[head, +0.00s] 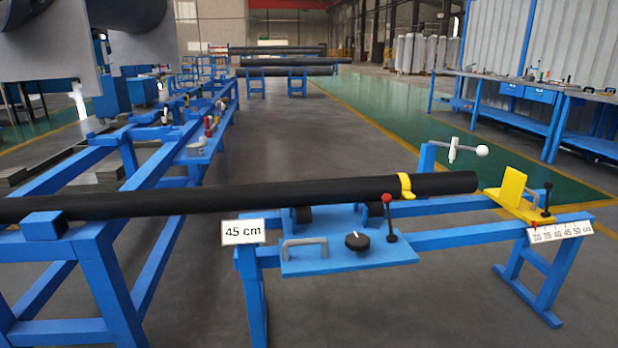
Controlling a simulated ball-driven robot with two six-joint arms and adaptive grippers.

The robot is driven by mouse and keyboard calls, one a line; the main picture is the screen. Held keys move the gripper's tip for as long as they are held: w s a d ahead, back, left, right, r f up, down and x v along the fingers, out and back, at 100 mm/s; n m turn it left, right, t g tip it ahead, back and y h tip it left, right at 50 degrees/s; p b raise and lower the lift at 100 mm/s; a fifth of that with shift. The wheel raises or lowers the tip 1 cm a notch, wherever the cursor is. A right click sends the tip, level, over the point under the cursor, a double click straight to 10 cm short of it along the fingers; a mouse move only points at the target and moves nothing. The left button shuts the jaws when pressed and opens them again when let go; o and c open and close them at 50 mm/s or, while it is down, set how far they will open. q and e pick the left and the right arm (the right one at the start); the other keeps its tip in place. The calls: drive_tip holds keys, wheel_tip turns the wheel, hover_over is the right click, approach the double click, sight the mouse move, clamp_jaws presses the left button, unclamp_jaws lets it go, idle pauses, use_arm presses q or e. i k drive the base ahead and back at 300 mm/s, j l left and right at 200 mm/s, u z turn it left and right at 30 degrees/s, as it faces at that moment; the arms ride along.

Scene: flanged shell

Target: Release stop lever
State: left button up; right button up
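A yellow stop (507,190) with an upright plate sits on the blue rails at the right end of the stand. A lever with a black knob (547,190) stands nearly upright on the stop's base, at its right side. A long black pipe (250,195) lies across the supports; its right end is a short gap from the stop plate. A white scale (560,232) is fixed on the front rail below the stop, with a small red mark near its left end. Neither of my grippers is in view.
A blue carriage (350,258) under the pipe carries a red-knobbed lever (388,212), a black dial (357,241) and a grey handle (304,248). A "45 cm" sign (243,232) hangs at left. A white-handled clamp (455,150) stands behind the pipe. Floor is clear at front right.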

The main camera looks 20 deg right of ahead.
sight(547, 184)
drive_tip(key=l+z, duration=0.1)
drive_tip(key=z, duration=0.3)
drive_tip(key=l+z, duration=0.15)
drive_tip(key=z, duration=0.3)
drive_tip(key=i+z, duration=0.1)
drive_tip(key=z, duration=0.3)
drive_tip(key=l+z, duration=0.15)
drive_tip(key=z, duration=0.3)
drive_tip(key=i+u, duration=0.1)
drive_tip(key=u, duration=0.25)
drive_tip(key=i+l+u, duration=0.4)
drive_tip(key=l+u, duration=0.15)
drive_tip(key=i+l+u, duration=0.25)
drive_tip(key=i+l, duration=0.15)
drive_tip(key=l, duration=0.25)
drive_tip(key=i+l+u, duration=0.1)
drive_tip(key=l, duration=0.3)
drive_tip(key=i+l, duration=0.2)
drive_tip(key=l, duration=0.2)
drive_tip(key=i+l, duration=0.1)
drive_tip(key=l, duration=0.35)
drive_tip(key=i+l+u, duration=0.1)
drive_tip(key=l, duration=0.3)
drive_tip(key=i+l, duration=0.15)
drive_tip(key=l, duration=0.3)
drive_tip(key=i+l+u, duration=0.1)
drive_tip(key=l, duration=0.3)
drive_tip(key=i+l, duration=0.15)
drive_tip(key=l, duration=0.3)
